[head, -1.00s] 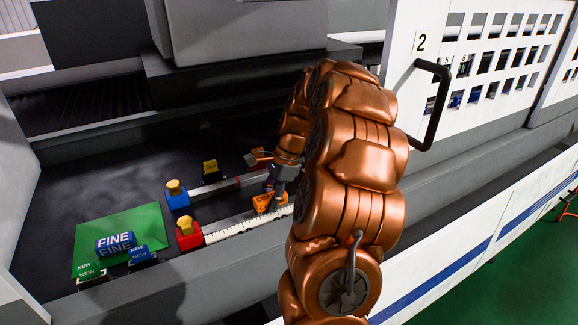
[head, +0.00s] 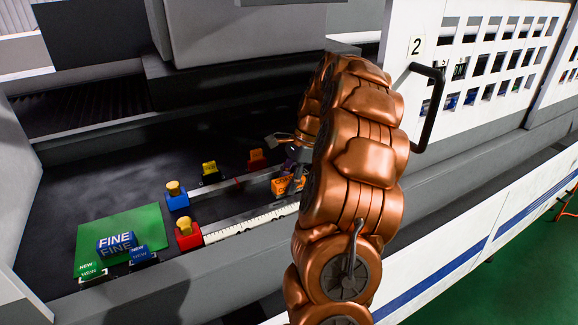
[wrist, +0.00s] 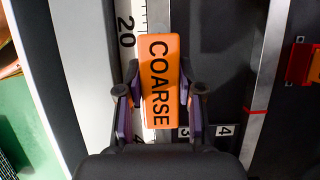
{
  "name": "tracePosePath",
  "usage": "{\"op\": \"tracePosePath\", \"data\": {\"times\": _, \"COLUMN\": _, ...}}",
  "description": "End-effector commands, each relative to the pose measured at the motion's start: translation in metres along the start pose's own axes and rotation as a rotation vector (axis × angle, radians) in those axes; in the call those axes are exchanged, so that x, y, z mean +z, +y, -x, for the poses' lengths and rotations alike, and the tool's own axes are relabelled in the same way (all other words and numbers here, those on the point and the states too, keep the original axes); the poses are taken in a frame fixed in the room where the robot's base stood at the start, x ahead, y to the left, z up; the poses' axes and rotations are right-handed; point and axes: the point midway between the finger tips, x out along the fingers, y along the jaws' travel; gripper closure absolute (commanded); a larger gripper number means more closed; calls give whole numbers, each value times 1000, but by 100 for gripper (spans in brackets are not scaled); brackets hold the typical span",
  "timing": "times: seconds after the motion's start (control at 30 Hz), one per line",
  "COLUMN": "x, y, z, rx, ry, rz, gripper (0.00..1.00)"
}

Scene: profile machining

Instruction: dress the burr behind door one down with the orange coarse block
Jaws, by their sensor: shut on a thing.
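The orange block marked COARSE (wrist: 160,75) is between the two fingers of my gripper (wrist: 158,100) in the wrist view. My gripper is shut on it. In the head view the orange block (head: 284,187) shows beside my arm, near the right end of the visible rails, with my gripper (head: 294,180) partly hidden by the arm. A white ruler strip (wrist: 128,30) lies below the block in the wrist view. A silver bar (wrist: 266,80) with a red mark (wrist: 256,112) runs to its right. I cannot make out a burr.
A blue FINE block (head: 115,245) lies on a green mat (head: 150,222) at left. Blue (head: 177,202), red (head: 189,240), black-and-yellow (head: 210,171) and red-orange (head: 256,158) pieces stand around the bars. Door two (head: 430,40) with its black handle (head: 432,105) is at right.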

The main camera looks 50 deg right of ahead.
Motion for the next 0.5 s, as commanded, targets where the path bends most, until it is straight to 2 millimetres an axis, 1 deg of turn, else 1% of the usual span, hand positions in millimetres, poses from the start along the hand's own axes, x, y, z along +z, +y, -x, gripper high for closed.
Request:
{"op": "tracePosePath", "data": {"times": 0.03, "x": 3, "y": -1, "z": 6, "rx": -1, "ry": 1, "rz": 2, "gripper": 97}}
{"op": "tracePosePath", "data": {"times": 0.3, "x": 15, "y": -2, "z": 28, "rx": 1, "ry": 0, "rz": 7, "gripper": 97}}
{"op": "tracePosePath", "data": {"times": 0.5, "x": 21, "y": -2, "z": 39, "rx": 2, "ry": 0, "rz": 9, "gripper": 97}}
